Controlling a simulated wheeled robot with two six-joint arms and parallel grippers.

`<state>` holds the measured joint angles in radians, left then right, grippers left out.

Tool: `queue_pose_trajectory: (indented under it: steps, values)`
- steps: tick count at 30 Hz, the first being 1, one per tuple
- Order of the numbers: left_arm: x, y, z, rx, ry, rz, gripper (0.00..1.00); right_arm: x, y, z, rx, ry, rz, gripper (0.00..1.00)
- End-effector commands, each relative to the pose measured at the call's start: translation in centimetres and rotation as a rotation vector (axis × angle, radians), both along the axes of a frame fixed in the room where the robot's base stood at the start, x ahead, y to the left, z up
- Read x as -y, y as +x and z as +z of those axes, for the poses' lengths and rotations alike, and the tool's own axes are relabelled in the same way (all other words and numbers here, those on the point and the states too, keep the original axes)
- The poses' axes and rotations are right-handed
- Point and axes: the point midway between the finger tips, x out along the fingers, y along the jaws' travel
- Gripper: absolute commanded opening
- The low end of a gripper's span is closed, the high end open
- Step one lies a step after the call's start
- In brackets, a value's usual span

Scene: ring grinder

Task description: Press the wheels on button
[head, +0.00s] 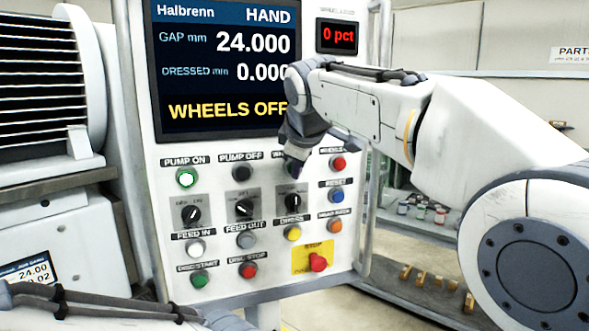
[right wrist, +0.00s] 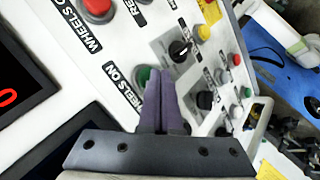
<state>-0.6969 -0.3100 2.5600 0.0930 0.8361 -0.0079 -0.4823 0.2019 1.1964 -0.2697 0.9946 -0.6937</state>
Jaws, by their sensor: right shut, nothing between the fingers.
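The control panel (head: 215,285) fills the middle of the head view. Its screen (head: 222,65) reads "WHEELS OFF", HAND, gap 24.000. My right gripper (head: 298,170) is shut and empty, pointing at the panel's upper button row; it hides the wheels on button in the head view. In the right wrist view the green wheels on button (right wrist: 142,74), under its "WHEELS ON" label, shows beside the shut fingertips (right wrist: 160,73), partly covered by them. I cannot tell whether they touch. My left arm crosses the bottom left of the head view; its gripper is out of frame.
The red wheels off button (head: 338,163) is just right of the gripper. The black pump off button (head: 240,173) is to its left, and a rotary selector (head: 292,200) sits below. A red stop button (head: 318,262) on a yellow plate is lower right.

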Motion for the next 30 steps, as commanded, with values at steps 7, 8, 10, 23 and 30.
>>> queue_pose_trajectory:
  steps: [7, 8, 10, 23, 30]
  values:
    - [0.00, 0.00, 0.33, 0.000, 0.000, 0.000, 0.00, -0.10, 0.32, 0.03, 0.000, -0.001, -0.001, 0.00]
    - [0.00, 0.00, 0.36, 0.000, 0.000, 0.000, 0.00, -0.11, 0.35, 0.04, 0.000, -0.001, -0.001, 0.00]
    - [0.00, 0.00, 0.43, 0.000, 0.000, 0.000, 0.00, -0.14, 0.43, 0.03, 0.000, -0.001, -0.001, 0.00]
    - [0.00, 0.00, 0.69, 0.000, 0.000, 0.000, 0.00, -0.31, 0.80, -0.03, 0.000, 0.001, 0.001, 0.00]
    - [0.00, 0.00, 0.57, 0.000, 0.000, 0.000, 0.00, -0.28, 0.68, -0.06, 0.001, 0.000, 0.000, 0.00]
